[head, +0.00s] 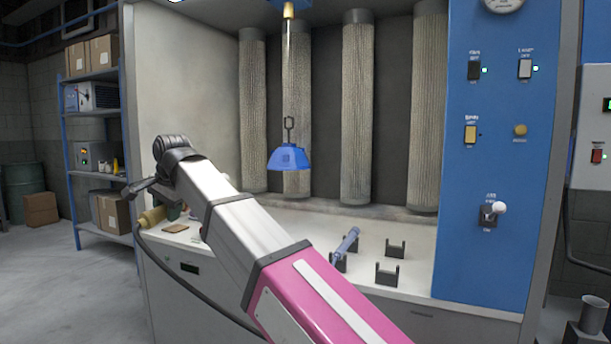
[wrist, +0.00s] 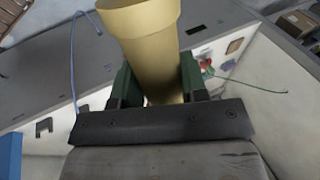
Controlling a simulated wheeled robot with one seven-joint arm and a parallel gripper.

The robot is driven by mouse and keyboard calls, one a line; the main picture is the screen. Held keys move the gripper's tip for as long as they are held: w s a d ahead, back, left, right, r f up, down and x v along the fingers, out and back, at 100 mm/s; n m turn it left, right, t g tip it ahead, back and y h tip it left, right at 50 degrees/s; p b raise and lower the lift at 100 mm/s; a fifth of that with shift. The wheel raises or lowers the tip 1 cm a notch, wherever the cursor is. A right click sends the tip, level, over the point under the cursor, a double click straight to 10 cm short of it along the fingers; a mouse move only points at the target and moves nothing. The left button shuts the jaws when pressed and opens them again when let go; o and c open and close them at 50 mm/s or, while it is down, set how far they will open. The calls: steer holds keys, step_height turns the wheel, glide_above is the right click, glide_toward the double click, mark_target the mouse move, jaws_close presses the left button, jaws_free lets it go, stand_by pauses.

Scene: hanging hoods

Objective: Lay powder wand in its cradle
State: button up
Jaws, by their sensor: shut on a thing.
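A tan tube with a wide collar, seemingly the powder wand (wrist: 145,40), is in my gripper (wrist: 157,82). The dark green fingers are shut on its sides. In the head view the tan tube (head: 152,216) shows left of my arm, over the left end of the booth's ledge; my wrist partly hides the gripper. Two dark U-shaped brackets, apparently a cradle (head: 387,273), stand empty on the ledge at right, well away from my gripper. A blue-grey rod (head: 346,242) lies tilted in another bracket (head: 338,262) beside them. Which cradle belongs to the tan tube cannot be told.
A blue hood (head: 288,158) hangs on a hook above the ledge. Upright pleated filters (head: 356,110) line the back. A blue switch panel (head: 500,150) bounds the right. Small items, including a brown block (head: 176,228), lie at the ledge's left. A blue shelf (head: 93,75) stands further left.

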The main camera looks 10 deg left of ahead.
steer(key=w+d+f, duration=0.2)
steer(key=w+d, duration=0.4)
steer(key=d, duration=0.3)
steer(key=w+d+f+g, duration=0.1)
steer(key=w+d+f, duration=0.3)
steer(key=d, duration=0.5)
steer(key=w+d+f, duration=0.1)
steer(key=w+d, duration=0.6)
steer(key=d, duration=0.1)
steer(key=w+d+f+h, duration=0.1)
steer(key=d+f, duration=0.1)
steer(key=d, duration=1.2)
steer(key=w+d+f+g, duration=0.1)
steer(key=w+d+f, duration=0.1)
steer(key=d, duration=1.2)
steer(key=shift+d+f+g+h, duration=0.3)
steer(key=shift+f+h, duration=0.1)
steer(key=shift+f, duration=0.45)
steer(key=shift+w, duration=0.1)
steer(key=shift+w+d+f, duration=1.4)
steer(key=shift+f, duration=0.35)
steer(key=shift+w+d+f, duration=1.35)
steer(key=shift+f, duration=0.45)
steer(key=shift+w+d+f, duration=1.4)
steer(key=shift+f, duration=0.35)
